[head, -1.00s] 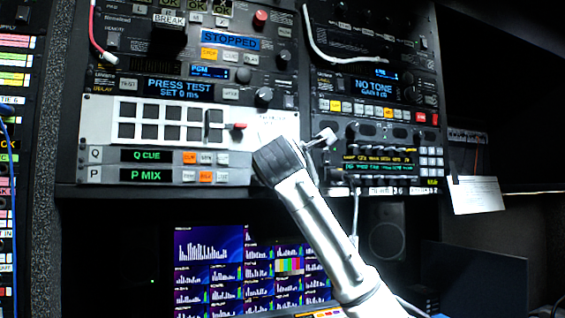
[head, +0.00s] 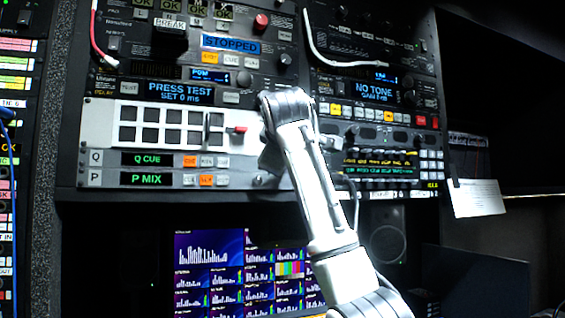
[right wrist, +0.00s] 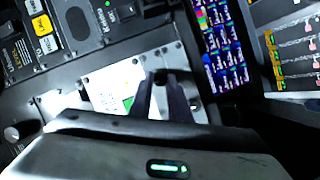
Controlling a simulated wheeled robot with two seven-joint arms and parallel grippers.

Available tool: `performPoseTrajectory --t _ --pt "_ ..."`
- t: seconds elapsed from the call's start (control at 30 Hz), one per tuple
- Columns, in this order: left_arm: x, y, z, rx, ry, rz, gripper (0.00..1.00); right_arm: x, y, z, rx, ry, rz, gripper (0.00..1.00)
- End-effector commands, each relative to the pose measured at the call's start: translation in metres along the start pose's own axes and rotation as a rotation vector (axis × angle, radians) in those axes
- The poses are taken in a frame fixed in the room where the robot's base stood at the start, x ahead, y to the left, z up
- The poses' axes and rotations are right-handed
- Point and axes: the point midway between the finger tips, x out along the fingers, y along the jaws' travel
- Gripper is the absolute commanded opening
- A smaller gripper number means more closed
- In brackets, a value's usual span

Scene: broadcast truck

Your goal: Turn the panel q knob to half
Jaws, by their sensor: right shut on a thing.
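The Q panel strip (head: 130,158) sits above the P strip (head: 130,179) on the left rack in the head view. It has a green "Q CUE" display (head: 148,159) and small buttons, one lit orange. My right gripper (head: 268,160) is at the strip's right end, and my arm hides the Q knob there. In the right wrist view, my two dark fingers (right wrist: 160,92) are shut on a small dark knob (right wrist: 160,76) at the white panel face. The knob's pointer and setting cannot be read. My left gripper is not in view.
A white button panel (head: 98,125) with a red-tipped lever (head: 239,129) lies just above the strip. Another rack unit with several knobs (head: 385,155) stands to the right. Monitors (head: 208,255) are below. A white cable (head: 318,45) hangs at upper right.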

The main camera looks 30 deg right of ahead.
Motion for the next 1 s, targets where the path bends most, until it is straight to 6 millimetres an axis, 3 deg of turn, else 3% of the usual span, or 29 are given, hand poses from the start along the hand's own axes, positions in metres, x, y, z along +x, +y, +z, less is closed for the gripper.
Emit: performPoseTrajectory --t 0.73,0.77,0.87,1.0 --pt "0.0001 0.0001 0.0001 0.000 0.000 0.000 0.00 0.0010 -0.0018 0.0007 0.083 -0.001 -0.041 0.00" --pt "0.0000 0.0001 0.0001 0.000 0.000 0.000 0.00 0.0011 -0.0018 0.0007 0.082 -0.001 -0.041 0.18" --pt "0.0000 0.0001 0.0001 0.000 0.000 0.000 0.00 0.0010 -0.0014 0.0006 0.082 0.000 -0.040 0.35" --pt "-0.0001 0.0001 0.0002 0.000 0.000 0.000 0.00 0.0007 -0.0006 0.0004 0.083 0.001 -0.038 0.35"
